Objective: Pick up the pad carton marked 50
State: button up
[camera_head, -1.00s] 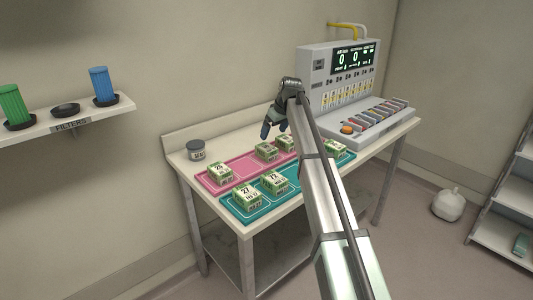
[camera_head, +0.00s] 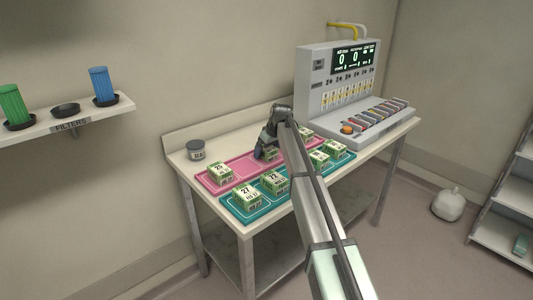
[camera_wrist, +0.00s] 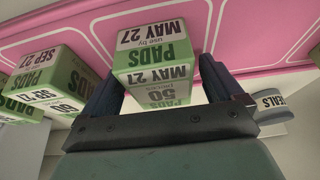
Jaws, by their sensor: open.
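The pad carton marked 50 (camera_wrist: 155,72) is green and white with the date MAY 27, and sits on the pink tray (camera_wrist: 262,25) in the wrist view. My gripper (camera_wrist: 160,85) is open, with one dark finger on each side of this carton. I cannot tell whether the fingers touch it. In the head view my gripper (camera_head: 264,150) is low over the middle of the pink tray (camera_head: 240,167), and the carton there (camera_head: 271,155) is partly hidden by it.
Another pad carton (camera_wrist: 55,80), dated SEP 27, stands close left of my gripper in the wrist view. Several cartons stand on the teal tray (camera_head: 262,203) in front. A grey tin (camera_head: 195,150) is at the table's left; a control console (camera_head: 340,80) stands behind right.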

jog(key=shift+f, duration=0.1)
jog(key=shift+c, duration=0.2)
jog(key=c, duration=1.2)
jog(key=shift+c, duration=0.2)
